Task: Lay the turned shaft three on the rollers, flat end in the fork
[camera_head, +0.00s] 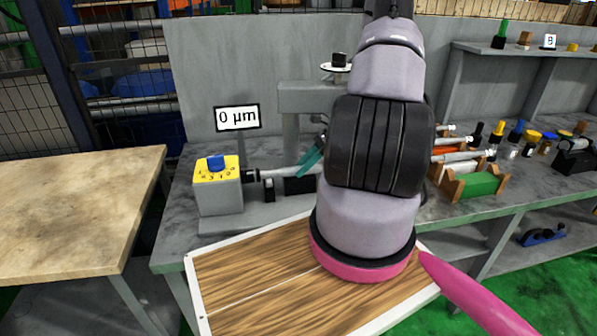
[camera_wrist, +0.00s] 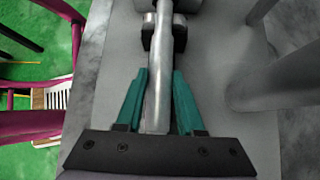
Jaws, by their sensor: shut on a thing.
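My gripper (camera_wrist: 160,85) has teal fingers closed on a silver turned shaft (camera_wrist: 164,45), one finger on each side of it. In the wrist view the shaft runs from the fingers up over a dark support block (camera_wrist: 148,31); I cannot tell whether it touches the block. In the head view the teal fingers (camera_head: 313,155) are partly behind my arm, and the shaft (camera_head: 283,171) points left toward the grey-and-yellow drive box (camera_head: 217,190). Low dark blocks (camera_head: 269,190) stand below the shaft. The fork and the seating of the shaft's end are not clear.
A display reading 0 µm (camera_head: 237,118) stands behind the box. A grey upright frame (camera_head: 291,125) rises behind the shaft. Racks with other shafts and a green block (camera_head: 474,184) stand to the right. A wooden panel (camera_head: 260,290) lies in front; a wooden table (camera_head: 75,205) is left.

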